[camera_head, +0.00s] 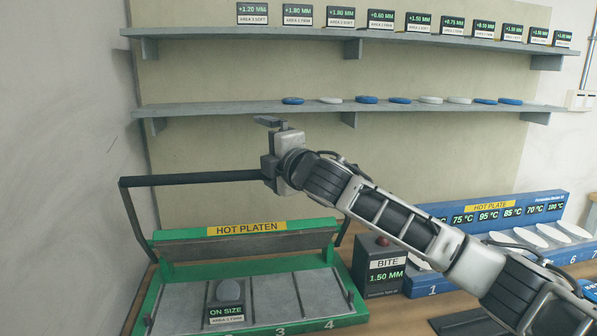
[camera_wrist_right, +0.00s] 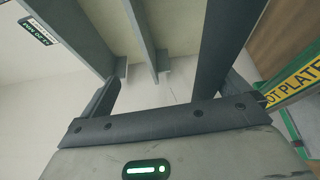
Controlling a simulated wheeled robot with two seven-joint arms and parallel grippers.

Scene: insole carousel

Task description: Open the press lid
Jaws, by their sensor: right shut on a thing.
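The press (camera_head: 152,300) has a green frame and stands at the lower left in the head view. Its lid (camera_head: 250,243), with a yellow HOT PLATEN label, stands raised at the back of the bed. The dark handle bar (camera_head: 190,179) is held high above the bed on two side arms. My right gripper (camera_head: 269,178) is shut on the right part of this bar. In the wrist view a dark bar (camera_wrist_right: 232,45) runs up from the gripper, and part of the yellow label shows at right. My left gripper is not in view.
On the press bed stands an ON SIZE sign (camera_head: 226,313) with a grey round piece. Right of the press are a BITE 1.50 MM box (camera_head: 381,270) and a blue hot plate rack (camera_head: 425,287). A shelf (camera_head: 240,108) with several discs runs behind my arm.

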